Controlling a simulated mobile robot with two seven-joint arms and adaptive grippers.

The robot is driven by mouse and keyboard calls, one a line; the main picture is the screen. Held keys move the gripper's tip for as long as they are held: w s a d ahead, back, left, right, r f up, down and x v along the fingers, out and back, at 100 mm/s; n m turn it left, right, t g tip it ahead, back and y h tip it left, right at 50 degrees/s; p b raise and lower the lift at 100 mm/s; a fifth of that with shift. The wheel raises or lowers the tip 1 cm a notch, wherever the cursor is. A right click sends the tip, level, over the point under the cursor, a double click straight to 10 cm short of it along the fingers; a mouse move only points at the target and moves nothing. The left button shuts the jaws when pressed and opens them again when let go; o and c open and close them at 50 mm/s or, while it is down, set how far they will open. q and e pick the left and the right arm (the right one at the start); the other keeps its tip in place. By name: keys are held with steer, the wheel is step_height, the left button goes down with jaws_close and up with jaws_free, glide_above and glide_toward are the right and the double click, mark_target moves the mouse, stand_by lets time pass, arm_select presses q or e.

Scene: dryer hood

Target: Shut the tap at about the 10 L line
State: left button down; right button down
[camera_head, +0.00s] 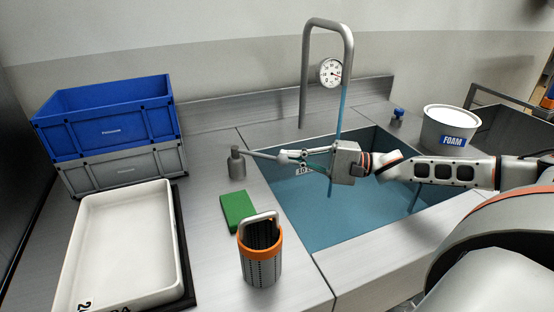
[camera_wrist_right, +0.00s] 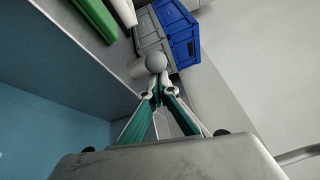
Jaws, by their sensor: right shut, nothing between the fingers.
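The tap has an arched grey spout (camera_head: 348,50), and a blue stream of water (camera_head: 342,112) runs from it into the sink. The sink (camera_head: 330,222) holds blue water; a "10" label (camera_head: 303,171) shows on its far-left wall, partly hidden by my gripper. The tap's grey post (camera_head: 237,165) stands on the left deck with its lever (camera_head: 262,155) pointing right, towards my right gripper. My right gripper (camera_head: 283,157) is shut and empty, its tips at the lever's end. In the wrist view, the tips (camera_wrist_right: 158,88) are close to a round grey knob (camera_wrist_right: 156,62); contact is unclear.
A dial gauge (camera_head: 331,72) hangs by the spout. A green sponge (camera_head: 238,210) and an orange-rimmed basket (camera_head: 260,262) stand left of the sink. A white tray (camera_head: 128,240), stacked crates (camera_head: 110,115) and a FOAM tub (camera_head: 446,125) stand further out.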

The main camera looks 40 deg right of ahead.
mark_target(261, 155)
steer(key=shift+b+x, duration=0.35)
steer(key=shift+x, duration=1)
